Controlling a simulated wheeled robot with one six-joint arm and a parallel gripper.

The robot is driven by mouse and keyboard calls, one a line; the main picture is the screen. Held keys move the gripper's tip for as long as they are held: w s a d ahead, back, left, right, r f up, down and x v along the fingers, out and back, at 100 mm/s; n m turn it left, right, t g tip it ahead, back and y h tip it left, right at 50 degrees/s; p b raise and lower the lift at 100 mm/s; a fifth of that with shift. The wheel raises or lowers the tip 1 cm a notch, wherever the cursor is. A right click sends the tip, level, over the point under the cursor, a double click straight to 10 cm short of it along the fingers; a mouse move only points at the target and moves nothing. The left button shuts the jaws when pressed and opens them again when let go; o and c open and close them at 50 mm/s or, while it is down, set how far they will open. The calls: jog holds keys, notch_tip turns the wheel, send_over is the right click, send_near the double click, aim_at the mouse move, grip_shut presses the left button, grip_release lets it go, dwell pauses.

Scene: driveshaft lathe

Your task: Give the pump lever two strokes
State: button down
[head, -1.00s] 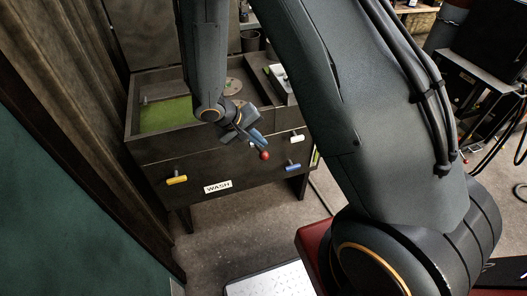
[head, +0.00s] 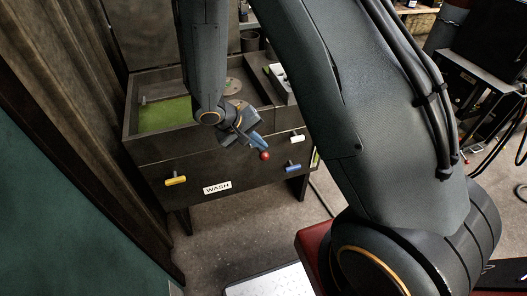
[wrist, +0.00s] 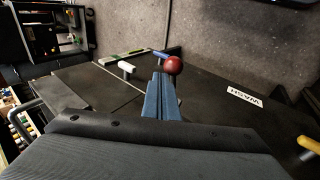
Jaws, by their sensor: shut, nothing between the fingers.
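A red ball knob (head: 264,155), which looks like the end of the pump lever, stands out from the front of the dark wash cabinet (head: 150,152). The rod behind the knob is hidden. My gripper (head: 257,142) is at the cabinet front, just above and left of the knob in the head view. Its blue fingers are shut with nothing between them. In the wrist view the shut fingertips (wrist: 159,82) lie right beside the red knob (wrist: 173,65); I cannot tell whether they touch it.
The cabinet front also carries a yellow handle (head: 175,180), a white handle (head: 297,138), a blue handle (head: 292,168) and a WASH label (head: 217,187). A green-floored basin (head: 165,114) is in the cabinet top. A curtain (head: 85,100) hangs on the left. Open floor (head: 245,220) lies in front.

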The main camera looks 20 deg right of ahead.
notch_tip(320, 180, down, 6)
jog(key=s+b, duration=0.3)
jog(key=b, duration=0.4)
dwell(6.6)
